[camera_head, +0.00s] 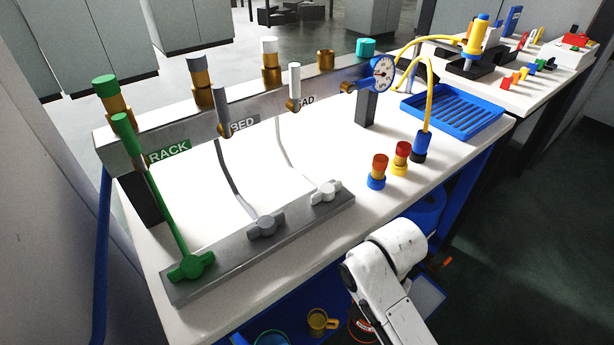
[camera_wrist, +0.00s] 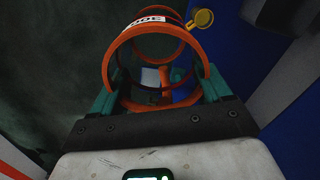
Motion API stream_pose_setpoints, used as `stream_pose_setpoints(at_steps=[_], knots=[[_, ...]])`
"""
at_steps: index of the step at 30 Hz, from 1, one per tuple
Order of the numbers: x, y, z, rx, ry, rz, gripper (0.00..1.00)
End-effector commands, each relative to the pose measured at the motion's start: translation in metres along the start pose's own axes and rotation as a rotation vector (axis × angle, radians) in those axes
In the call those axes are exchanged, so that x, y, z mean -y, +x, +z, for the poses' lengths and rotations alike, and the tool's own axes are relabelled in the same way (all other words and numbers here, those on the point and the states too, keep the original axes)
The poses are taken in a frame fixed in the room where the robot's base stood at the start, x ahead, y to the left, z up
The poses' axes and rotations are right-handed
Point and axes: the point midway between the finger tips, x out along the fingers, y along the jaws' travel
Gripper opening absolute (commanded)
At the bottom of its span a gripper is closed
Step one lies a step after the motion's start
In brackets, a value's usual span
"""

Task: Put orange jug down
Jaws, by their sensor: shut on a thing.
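The orange jug (camera_wrist: 119,44) is an open round vessel with an orange rim and a white label. It fills the middle of the wrist view, and I look into it from above. My gripper (camera_wrist: 161,84) has a green finger on each side of the jug and is shut on it. In the head view part of the orange jug (camera_head: 354,334) shows at the bottom edge beside my white arm, which hides the gripper. I cannot tell whether the jug's base touches a surface.
A yellow mug (camera_head: 318,320) and a teal vessel (camera_head: 272,339) are on the blue lower shelf (camera_head: 312,297) under the white bench. The yellow mug (camera_wrist: 201,18) is close to the jug in the wrist view. The bench's front edge (camera_head: 290,287) overhangs the shelf.

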Motion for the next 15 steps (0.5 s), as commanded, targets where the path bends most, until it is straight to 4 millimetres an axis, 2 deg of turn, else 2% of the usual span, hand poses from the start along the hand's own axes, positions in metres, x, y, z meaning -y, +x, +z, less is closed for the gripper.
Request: stream_pose_setpoints(at_steps=[1, 4, 9, 15], knots=[[-0.003, -0.037, -0.010, -0.009, -0.089, 0.002, 0.46], [-0.011, -0.068, -0.017, -0.005, -0.270, 0.002, 0.46], [-0.028, -0.093, -0.020, 0.000, -0.463, 0.000, 0.46], [-0.041, -0.101, -0.022, 0.002, -0.574, -0.002, 0.46]])
